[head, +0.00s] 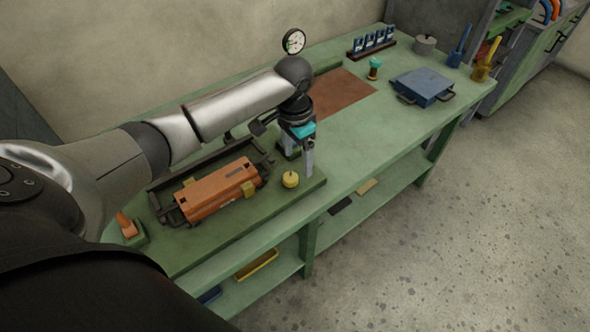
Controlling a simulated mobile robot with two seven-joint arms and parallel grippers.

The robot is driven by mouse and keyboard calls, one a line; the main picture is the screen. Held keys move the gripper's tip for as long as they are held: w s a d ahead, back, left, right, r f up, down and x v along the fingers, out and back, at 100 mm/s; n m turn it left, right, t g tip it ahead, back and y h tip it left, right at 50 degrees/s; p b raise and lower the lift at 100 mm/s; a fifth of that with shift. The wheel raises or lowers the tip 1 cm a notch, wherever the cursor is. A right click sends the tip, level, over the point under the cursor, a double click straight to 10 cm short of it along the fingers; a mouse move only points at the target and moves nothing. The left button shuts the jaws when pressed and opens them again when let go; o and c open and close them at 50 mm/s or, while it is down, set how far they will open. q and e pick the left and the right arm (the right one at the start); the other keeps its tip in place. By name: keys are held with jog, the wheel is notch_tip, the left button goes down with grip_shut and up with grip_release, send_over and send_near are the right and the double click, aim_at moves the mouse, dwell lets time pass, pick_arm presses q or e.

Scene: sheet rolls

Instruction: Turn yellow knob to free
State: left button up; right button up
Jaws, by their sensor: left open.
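The yellow knob (291,179) is a small round knob with a short stub on top. It sits on the green base plate (225,225) of the sheet-roll machine, just right of the orange roller unit (221,188). My left gripper (298,168) points down beside and above the knob, with its fingers apart. One finger shows just behind and right of the knob. I cannot tell whether it touches the knob. Nothing shows between the fingers. My right gripper is not in view.
An orange lever (127,225) stands at the near left. A brown mat (343,93), a green-topped stamp (374,68), a blue box (424,87) and a dial gauge (294,41) are farther back. The green bench (400,125) is clear right of the gripper.

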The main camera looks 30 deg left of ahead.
pick_arm(q)
send_near(290, 177)
jog(key=shift+g, duration=0.3)
jog(key=f+b, duration=0.1)
jog(key=f, duration=0.4)
jog(key=f+b, duration=0.1)
jog(key=f, duration=0.2)
jog(key=shift+w+d+f+b, duration=0.2)
jog(key=shift+w+f+b, duration=0.1)
jog(key=shift+f+b, duration=0.05)
grip_shut()
dwell(0.4)
